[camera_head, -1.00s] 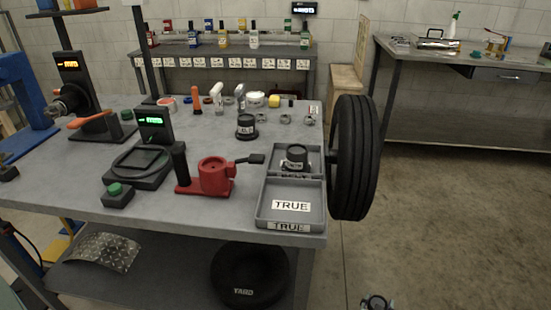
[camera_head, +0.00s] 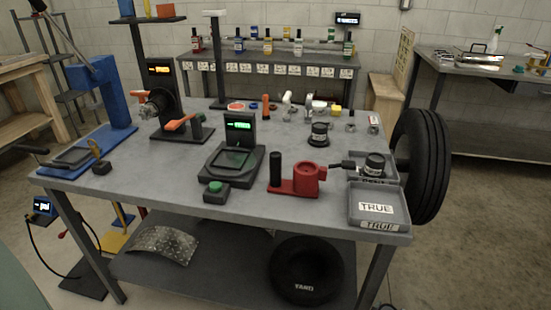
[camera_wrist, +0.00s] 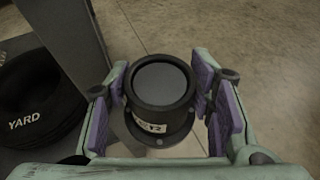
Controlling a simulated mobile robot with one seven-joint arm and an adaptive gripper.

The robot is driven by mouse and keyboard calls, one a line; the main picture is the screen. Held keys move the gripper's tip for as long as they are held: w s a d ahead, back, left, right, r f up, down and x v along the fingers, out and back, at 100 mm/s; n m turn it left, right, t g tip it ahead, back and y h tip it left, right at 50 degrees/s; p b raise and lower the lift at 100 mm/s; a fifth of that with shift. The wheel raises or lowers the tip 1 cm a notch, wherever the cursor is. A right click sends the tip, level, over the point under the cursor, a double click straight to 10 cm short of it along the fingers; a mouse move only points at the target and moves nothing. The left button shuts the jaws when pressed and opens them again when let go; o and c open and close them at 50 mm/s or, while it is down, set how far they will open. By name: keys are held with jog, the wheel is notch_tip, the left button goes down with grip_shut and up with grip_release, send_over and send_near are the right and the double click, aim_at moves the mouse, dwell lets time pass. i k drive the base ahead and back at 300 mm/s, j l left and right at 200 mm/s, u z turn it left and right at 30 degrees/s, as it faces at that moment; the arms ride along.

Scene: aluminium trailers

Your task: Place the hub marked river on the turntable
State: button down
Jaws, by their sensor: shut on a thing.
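My gripper (camera_wrist: 162,98) is shut on a black round hub (camera_wrist: 160,82), its purple pads on either side. The hub is upright over bare floor beside the bench; its white label is only partly readable and seems to end in R. A low black device with a round plate and a green display, apparently the turntable (camera_head: 232,163), stands empty on the bench in the head view. A further black hub (camera_head: 319,133) stands behind, on the bench.
A red fixture with a black handle (camera_head: 297,180) stands between the apparent turntable and the tray. A green button box (camera_head: 215,192) is in front of the device. A wheel (camera_head: 421,165) stands at the bench's right edge. A YARD tire (camera_head: 305,272) lies on the lower shelf.

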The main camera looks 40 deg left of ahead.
aim_at(231, 160)
jog(key=k+j+u, duration=0.15)
jog(key=j, duration=0.2)
jog(key=k+j+u, duration=0.15)
jog(key=j, duration=0.25)
jog(key=j+u, duration=0.2)
jog(key=j, duration=0.5)
jog(key=i+j+u, duration=0.25)
jog(key=j, duration=0.5)
jog(key=k, duration=0.1)
